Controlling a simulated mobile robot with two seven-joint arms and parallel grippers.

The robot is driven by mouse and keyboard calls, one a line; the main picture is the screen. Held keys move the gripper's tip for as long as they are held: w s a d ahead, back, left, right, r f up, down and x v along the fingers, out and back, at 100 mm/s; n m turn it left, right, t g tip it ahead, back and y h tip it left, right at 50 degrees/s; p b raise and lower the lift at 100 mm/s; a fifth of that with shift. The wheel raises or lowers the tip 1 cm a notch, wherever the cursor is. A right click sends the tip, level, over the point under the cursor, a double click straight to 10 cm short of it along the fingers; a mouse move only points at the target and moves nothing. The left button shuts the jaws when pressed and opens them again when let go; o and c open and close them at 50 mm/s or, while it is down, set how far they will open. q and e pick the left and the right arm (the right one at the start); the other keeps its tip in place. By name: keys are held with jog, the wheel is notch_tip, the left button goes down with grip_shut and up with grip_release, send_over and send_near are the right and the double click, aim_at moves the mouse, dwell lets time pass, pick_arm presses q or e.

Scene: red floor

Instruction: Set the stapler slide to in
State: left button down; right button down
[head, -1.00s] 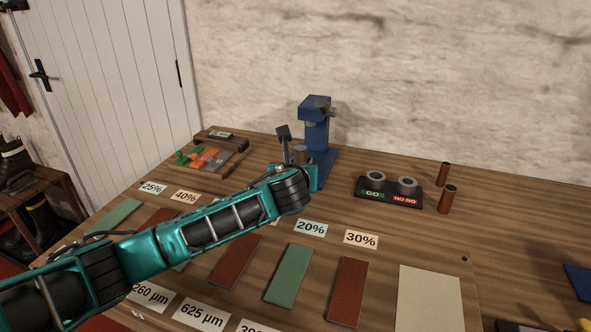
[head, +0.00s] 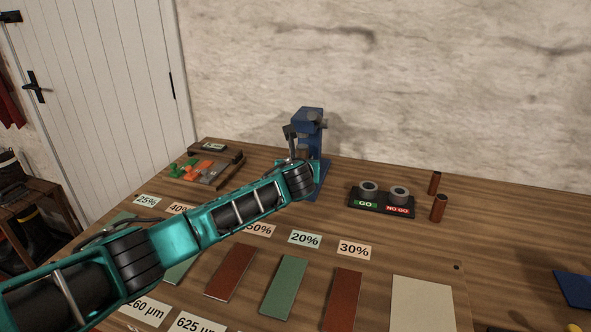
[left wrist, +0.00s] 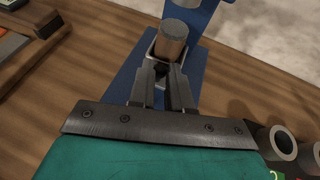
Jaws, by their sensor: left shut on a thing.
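The stapler is most likely the blue upright device (head: 308,120) at the back of the workbench, against the wall. In the left wrist view its blue base (left wrist: 128,75) lies under a U-shaped metal frame around a brownish cylinder (left wrist: 172,40). This frame seems to be the slide. My left gripper (left wrist: 161,78) is shut on a small dark part (left wrist: 160,70) at the near end of the frame. In the head view my left arm reaches to the device's foot and its wrist hides the fingertips. My right gripper is not in view.
A GO / NO GO gauge block (head: 382,205) stands right of the device, with two brown cylinders (head: 438,207) beyond it. A tray with green and orange parts (head: 205,170) is at left. Coloured panels and labels cover the front.

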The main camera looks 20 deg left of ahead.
pick_arm(q)
jog(key=shift+w+r, duration=0.1)
jog(key=shift+r, duration=0.05)
jog(key=c, duration=1.5)
grip_release()
jog(key=shift+o, duration=0.8)
jog(key=shift+s+d, duration=0.15)
jog(key=shift+s, duration=0.2)
jog(key=p+v, duration=0.2)
jog(key=v, duration=1)
jog(key=shift+p, duration=0.35)
